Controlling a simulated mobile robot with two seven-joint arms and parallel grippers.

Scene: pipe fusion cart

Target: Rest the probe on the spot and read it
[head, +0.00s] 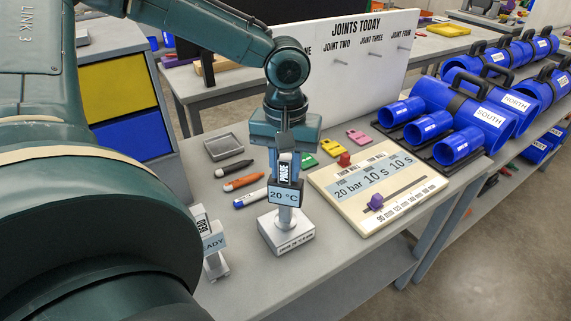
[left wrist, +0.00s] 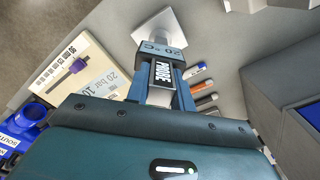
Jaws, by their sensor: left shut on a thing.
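My left gripper (head: 287,160) points down and is shut on the probe (head: 285,176), a narrow upright thing labelled PROBE. The probe also shows in the left wrist view (left wrist: 163,72), between the blue fingers. A dark display reading 20 °C (head: 284,194) sits just below the fingers, above a pale post on a white square base (head: 286,234). The display lies in line with the probe; I cannot tell whether it is part of the probe or of the stand. The probe's tip and any marked spot are not clear to see. My right gripper is not in view.
A cream panel (head: 414,178) with a red knob and purple slider lies to the right. Several markers (head: 243,181) and a grey tray (head: 223,147) lie left of the stand. A READY unit (head: 214,243) stands nearer.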

